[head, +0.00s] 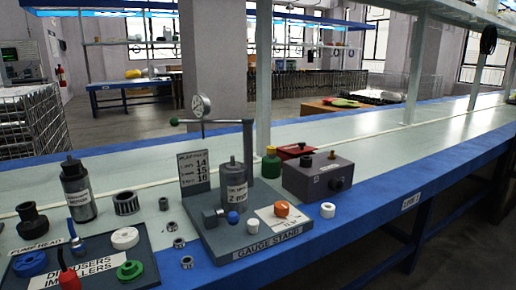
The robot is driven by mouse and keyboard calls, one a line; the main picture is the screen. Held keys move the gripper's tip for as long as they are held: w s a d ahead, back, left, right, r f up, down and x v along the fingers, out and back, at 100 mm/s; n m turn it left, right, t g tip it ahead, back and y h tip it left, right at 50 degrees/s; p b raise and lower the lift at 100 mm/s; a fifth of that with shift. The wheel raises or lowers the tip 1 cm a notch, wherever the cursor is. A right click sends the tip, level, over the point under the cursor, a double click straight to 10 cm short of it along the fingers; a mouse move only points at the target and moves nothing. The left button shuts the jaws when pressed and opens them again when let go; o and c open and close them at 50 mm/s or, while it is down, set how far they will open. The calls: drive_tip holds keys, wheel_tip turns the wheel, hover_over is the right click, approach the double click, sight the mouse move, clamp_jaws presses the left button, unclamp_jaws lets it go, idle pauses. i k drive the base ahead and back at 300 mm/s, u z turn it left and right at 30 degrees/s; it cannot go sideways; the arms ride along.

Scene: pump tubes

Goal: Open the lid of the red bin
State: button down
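A small red box-like thing (293,151) stands on the workbench behind a grey box. It is the only red container-like thing I can make out, and it may be the red bin. Its top looks flat and closed, but it is too small to tell a lid for sure. The grey box hides its lower front. My gripper is not in view.
The grey box (318,179) has dark knobs. A yellow-green bottle (271,163) stands left of the red thing. The gauge stand (262,245), labelled tray (95,264) and loose rings crowd the near bench. The bench (400,150) is clear to the right.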

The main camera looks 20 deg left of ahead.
sight(296, 145)
drive_tip(key=u, duration=0.8)
drive_tip(key=i, duration=0.4)
